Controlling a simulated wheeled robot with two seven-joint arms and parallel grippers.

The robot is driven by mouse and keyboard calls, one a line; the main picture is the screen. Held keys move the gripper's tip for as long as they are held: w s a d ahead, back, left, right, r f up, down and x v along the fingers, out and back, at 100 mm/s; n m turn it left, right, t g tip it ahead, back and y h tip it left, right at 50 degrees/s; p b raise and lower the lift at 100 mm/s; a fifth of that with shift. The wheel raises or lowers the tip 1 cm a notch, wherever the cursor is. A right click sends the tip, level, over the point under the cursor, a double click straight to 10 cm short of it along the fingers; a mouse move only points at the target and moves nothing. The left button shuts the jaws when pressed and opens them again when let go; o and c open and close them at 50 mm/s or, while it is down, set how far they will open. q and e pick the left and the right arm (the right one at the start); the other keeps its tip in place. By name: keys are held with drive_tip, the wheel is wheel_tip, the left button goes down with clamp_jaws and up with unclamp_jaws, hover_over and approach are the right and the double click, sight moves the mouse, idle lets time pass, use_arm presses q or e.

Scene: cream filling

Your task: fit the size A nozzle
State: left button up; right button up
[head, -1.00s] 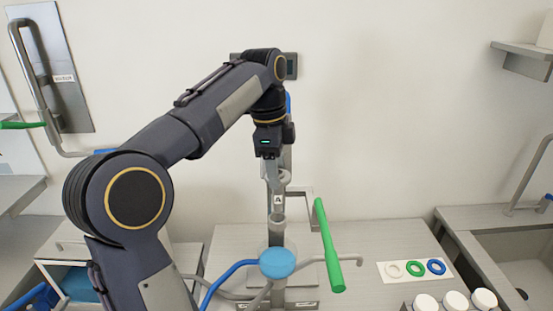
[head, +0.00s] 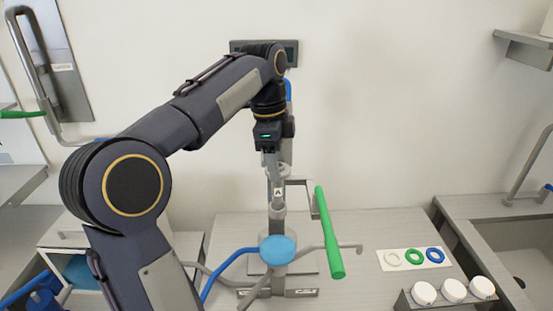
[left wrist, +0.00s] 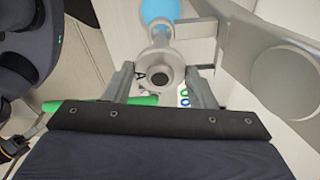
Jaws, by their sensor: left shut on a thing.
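My left gripper (head: 274,172) is shut on a grey metal piece marked A, the size A nozzle (head: 278,192). The nozzle is upright, in line with the grey post of the filling stand, above its blue round top (head: 278,247). In the left wrist view, the fingers (left wrist: 161,84) stand on both sides of the round nozzle (left wrist: 158,57), which has a dark hole. I cannot tell whether the nozzle is seated on the stand. A green-handled lever (head: 329,232) stands just right of the stand. My right gripper is not in view.
A white card (head: 402,267) with white, green and blue rings lies on the counter at the right. Several white-capped jars (head: 453,290) stand in a rack in front of it. A sink (head: 515,262) is at the far right. The wall lies behind the stand.

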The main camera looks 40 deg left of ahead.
sight(278, 202)
use_arm(q)
drive_tip(key=shift+f, duration=0.35)
idle(0.4)
drive_tip(key=shift+f, duration=0.1)
idle(0.3)
drive_tip(key=shift+f+b, duration=1.2)
drive_tip(key=shift+f, duration=0.5)
drive_tip(key=shift+f, duration=0.15)
drive_tip(key=shift+f+b, duration=0.9)
drive_tip(key=shift+f, duration=0.25)
drive_tip(key=shift+f, duration=0.1)
drive_tip(key=shift+f+b, duration=0.7)
drive_tip(key=shift+f, duration=0.25)
drive_tip(key=shift+f, duration=0.2)
drive_tip(key=o, duration=1.2)
